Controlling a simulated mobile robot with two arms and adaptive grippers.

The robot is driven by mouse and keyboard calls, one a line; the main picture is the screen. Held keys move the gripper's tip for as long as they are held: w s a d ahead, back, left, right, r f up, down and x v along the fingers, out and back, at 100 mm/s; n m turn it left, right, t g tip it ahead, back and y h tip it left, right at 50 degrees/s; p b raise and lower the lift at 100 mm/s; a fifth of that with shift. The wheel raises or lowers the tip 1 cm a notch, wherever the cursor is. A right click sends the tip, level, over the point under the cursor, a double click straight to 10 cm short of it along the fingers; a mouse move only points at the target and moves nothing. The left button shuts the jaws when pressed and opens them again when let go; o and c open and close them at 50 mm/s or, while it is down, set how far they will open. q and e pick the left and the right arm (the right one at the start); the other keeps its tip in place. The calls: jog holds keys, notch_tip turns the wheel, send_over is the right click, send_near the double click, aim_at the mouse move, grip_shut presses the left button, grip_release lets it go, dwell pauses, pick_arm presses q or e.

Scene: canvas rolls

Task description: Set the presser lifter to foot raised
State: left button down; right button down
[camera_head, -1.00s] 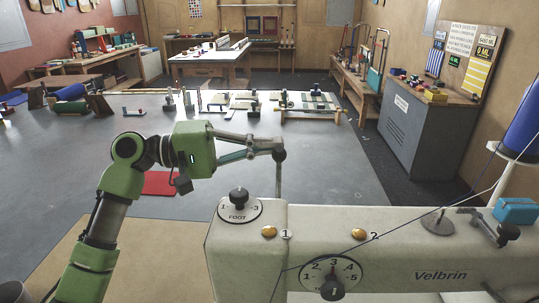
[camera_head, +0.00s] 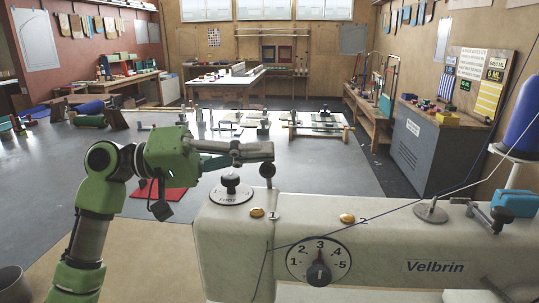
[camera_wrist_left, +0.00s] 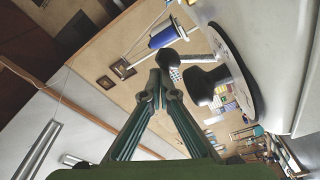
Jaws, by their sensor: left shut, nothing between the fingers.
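The pale sewing machine (camera_head: 385,220) stands in front of me. A short rod with a dark round knob (camera_head: 268,170) rises behind its left end; I take it for the presser lifter. In the left wrist view the dark knob (camera_wrist_left: 164,59) ends a metal rod. My left gripper (camera_head: 271,151) is shut and empty. Its fingertips (camera_wrist_left: 156,84) are just above the knob in the head view and close to it in the wrist view; I cannot tell whether they touch. My right gripper is not in view.
The black-knobbed FOOT dial (camera_head: 231,192) sits beside the rod, and it is near the fingers in the wrist view (camera_wrist_left: 212,86). A numbered dial (camera_head: 319,260) is on the front. A thread crosses the machine to a blue spool (camera_head: 524,118).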

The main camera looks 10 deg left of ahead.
pick_arm(q)
jog(key=shift+s+f, duration=0.15)
jog(key=shift+f, duration=0.15)
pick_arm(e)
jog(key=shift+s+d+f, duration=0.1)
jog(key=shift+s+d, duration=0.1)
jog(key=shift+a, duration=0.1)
pick_arm(q)
jog(key=shift+f, duration=0.1)
notch_tip(320, 180, up, 11)
jog(key=shift+f, duration=0.2)
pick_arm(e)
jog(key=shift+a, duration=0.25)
pick_arm(q)
jog(key=shift+r, duration=0.1)
